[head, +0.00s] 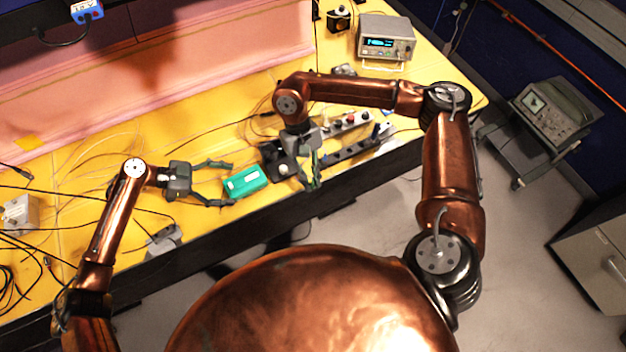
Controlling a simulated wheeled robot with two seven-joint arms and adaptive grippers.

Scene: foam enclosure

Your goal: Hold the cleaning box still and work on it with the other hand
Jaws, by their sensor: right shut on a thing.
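The cleaning box, a small teal-green case with a pale label (246,181), lies on the yellow bench near its front edge. My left gripper (231,184) reaches in from the left with its fingers spread at the box's left end; I cannot tell whether a fingertip touches it. My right gripper (315,170) points down to the right of the box, apart from it, by the bench's front edge. Its fingers are close together on something small that I cannot make out. A dark device (279,160) sits between the box and my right gripper.
Long dark rails with knobs (345,148) lie right of my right gripper. A bench instrument with a lit display (386,42) stands at the back right. Loose cables cross the bench's left side. A pink foam wall (160,60) bounds the back. An oscilloscope (556,112) stands on a cart.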

